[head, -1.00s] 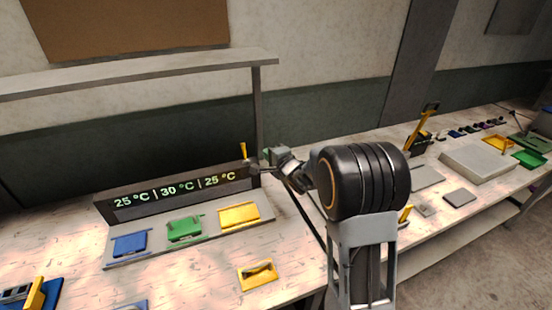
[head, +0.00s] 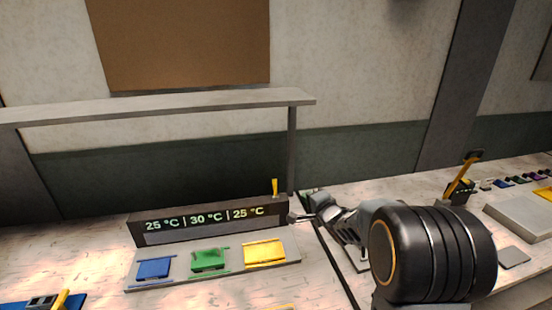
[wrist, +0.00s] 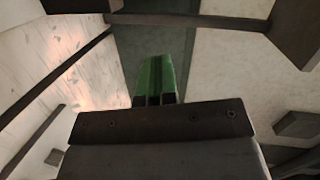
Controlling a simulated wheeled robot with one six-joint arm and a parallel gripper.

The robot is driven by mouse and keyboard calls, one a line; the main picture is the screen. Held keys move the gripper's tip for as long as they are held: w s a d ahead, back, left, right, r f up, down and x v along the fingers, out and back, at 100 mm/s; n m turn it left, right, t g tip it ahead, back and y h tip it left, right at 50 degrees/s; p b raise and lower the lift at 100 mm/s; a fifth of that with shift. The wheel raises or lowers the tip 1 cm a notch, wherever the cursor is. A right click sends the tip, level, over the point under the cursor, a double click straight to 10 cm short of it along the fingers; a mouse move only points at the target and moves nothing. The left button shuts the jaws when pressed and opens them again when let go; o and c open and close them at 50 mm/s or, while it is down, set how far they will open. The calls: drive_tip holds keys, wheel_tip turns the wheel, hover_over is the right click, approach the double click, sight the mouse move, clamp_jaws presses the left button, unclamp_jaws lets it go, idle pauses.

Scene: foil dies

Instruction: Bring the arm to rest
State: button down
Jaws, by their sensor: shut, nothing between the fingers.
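My gripper (wrist: 156,78) shows in the wrist view as green fingers pressed together, with nothing between them. The fingers point toward a dark green wall band, clear of the table. In the head view my arm reaches left from its large black joint, and its far end is near the right end of the temperature display (head: 205,220). The fingers are too small there to make out clearly.
Blue (head: 154,268), green (head: 209,259) and yellow (head: 264,253) pieces sit on a grey strip before the display. A grey shelf (head: 200,106) on a post (head: 292,150) rises close to my arm. A yellow-handled lever device (head: 461,185) and grey block (head: 525,216) stand right.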

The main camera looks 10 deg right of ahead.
drive_tip(key=s+d+f+n+g+h, duration=0.5)
drive_tip(key=s+f+n+g+h, duration=0.1)
drive_tip(key=s+f+g, duration=0.15)
drive_tip(key=s+a+r+n+g+y, duration=0.1)
drive_tip(key=s+a+r+n, duration=0.2)
drive_tip(key=s, duration=0.7)
drive_tip(key=s+a+r+n+g, duration=0.2)
drive_tip(key=s+a+r+n, duration=0.2)
drive_tip(key=s, duration=0.6)
drive_tip(key=shift+s+r+y, duration=0.35)
drive_tip(key=shift+r+y, duration=0.05)
drive_tip(key=shift+r, duration=0.15)
drive_tip(key=shift+g, duration=0.25)
